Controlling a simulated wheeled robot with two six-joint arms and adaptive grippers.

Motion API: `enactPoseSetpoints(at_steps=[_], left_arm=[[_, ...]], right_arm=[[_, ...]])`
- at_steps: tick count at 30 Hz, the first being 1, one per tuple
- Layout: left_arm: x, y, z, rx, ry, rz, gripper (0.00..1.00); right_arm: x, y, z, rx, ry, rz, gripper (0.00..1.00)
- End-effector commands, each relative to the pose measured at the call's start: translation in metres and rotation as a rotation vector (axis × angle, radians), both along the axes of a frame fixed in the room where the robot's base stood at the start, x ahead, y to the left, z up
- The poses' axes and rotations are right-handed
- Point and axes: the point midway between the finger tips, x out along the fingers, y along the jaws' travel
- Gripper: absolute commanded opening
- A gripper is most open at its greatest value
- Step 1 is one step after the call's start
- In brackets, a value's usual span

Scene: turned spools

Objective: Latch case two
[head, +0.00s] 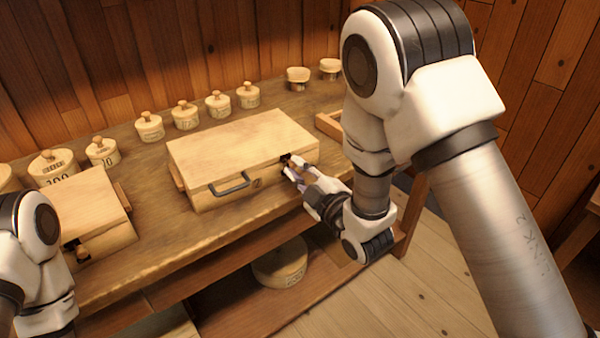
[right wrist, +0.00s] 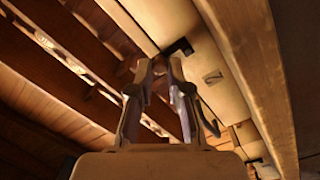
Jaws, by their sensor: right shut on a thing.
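Case two (head: 240,140) is a pale wooden case lying on the bench, with its lid down. Its front carries a dark handle (head: 230,186), a number 2 and a dark latch (head: 286,160) near the right end. My right gripper (head: 297,169) is at that latch, shut on it, and its fingers partly hide it. In the right wrist view the fingertips (right wrist: 157,66) are close to the dark latch (right wrist: 179,47), and the number 2 (right wrist: 212,77) shows beside it. My left arm shows at the left edge, but its gripper is not visible.
Another wooden case (head: 90,205) lies at the left near my left arm. Several lidded round boxes (head: 185,117) stand along the back of the bench (head: 160,235). A wooden frame (head: 328,126) is right of case two. A round box (head: 280,265) sits on the shelf below.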

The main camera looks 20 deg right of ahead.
Motion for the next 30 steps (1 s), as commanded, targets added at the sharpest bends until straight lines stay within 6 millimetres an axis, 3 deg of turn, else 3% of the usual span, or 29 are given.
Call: enactPoseSetpoints(at_steps=[14, 15, 17, 26, 30], left_arm=[[0.000, 0.000, -0.001, 0.000, 0.000, 0.000, 0.40], [0.000, 0.000, -0.001, 0.000, 0.000, 0.000, 0.40], [0.000, 0.000, -0.001, 0.000, 0.000, 0.000, 0.40], [0.000, 0.000, -0.001, 0.000, 0.000, 0.000, 0.40], [0.000, 0.000, -0.001, 0.000, 0.000, 0.000, 0.40]], right_arm=[[0.000, 0.001, 0.000, -0.018, -0.005, 0.001, 0.00], [0.000, 0.001, 0.000, -0.018, -0.005, 0.001, 0.21], [0.000, 0.001, 0.000, -0.018, -0.005, 0.001, 0.42], [0.000, 0.001, 0.001, -0.018, -0.005, 0.000, 0.43], [0.000, 0.001, 0.016, -0.017, -0.008, 0.000, 0.43]])
